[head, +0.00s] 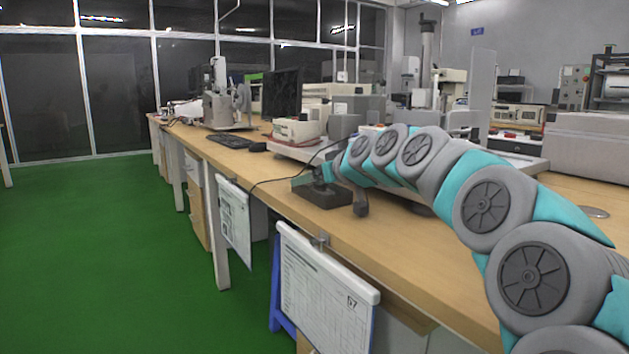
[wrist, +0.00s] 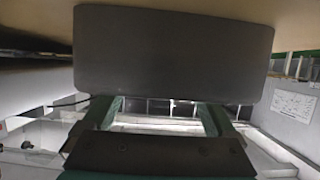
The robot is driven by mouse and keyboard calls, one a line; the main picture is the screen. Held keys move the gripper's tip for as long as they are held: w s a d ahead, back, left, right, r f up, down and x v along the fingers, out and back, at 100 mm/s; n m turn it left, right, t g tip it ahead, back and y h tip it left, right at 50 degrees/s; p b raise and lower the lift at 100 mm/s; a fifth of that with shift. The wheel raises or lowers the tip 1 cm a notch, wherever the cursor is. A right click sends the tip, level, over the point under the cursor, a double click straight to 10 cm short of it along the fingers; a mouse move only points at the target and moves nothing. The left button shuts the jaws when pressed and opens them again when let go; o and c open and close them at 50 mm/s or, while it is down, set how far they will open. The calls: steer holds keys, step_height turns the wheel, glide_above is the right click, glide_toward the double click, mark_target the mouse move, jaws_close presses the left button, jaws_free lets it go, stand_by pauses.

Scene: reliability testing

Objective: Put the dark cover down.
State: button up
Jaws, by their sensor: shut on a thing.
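The dark cover (head: 322,196) is a flat, dark grey, box-like piece near the front edge of the wooden bench (head: 432,252). In the wrist view, the dark cover (wrist: 172,52) fills the upper middle with its broad face toward the camera. My gripper (head: 318,176) is shut on it from above in the head view. In the wrist view, the two teal fingers of my gripper (wrist: 160,104) reach up to its edge, and their tips are partly hidden by it. The cover is at or very close to the bench top; I cannot tell whether it touches.
A black mouse (head: 257,147) and keyboard (head: 231,141) lie farther back on the bench. Lab instruments (head: 297,131) stand behind the cover. Clipboard sheets (head: 322,295) hang at the bench's front edge. Bare wood lies to the left of the cover and in front.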

steer(key=shift+a+f, duration=0.1)
steer(key=shift+f, duration=0.8)
steer(key=o, duration=1)
steer(key=shift+f, duration=0.1)
steer(key=shift+f+b, duration=0.3)
steer(key=shift+a+r, duration=0.1)
steer(key=shift+r, duration=0.1)
steer(key=v, duration=0.4)
steer(key=r+p+v, duration=0.1)
steer(key=v, duration=0.3)
steer(key=p+v, duration=0.1)
steer(key=v, duration=0.4)
steer(key=shift+w+a+r, duration=0.1)
steer(key=shift+w+r, duration=0.25)
steer(key=shift+r, duration=0.1)
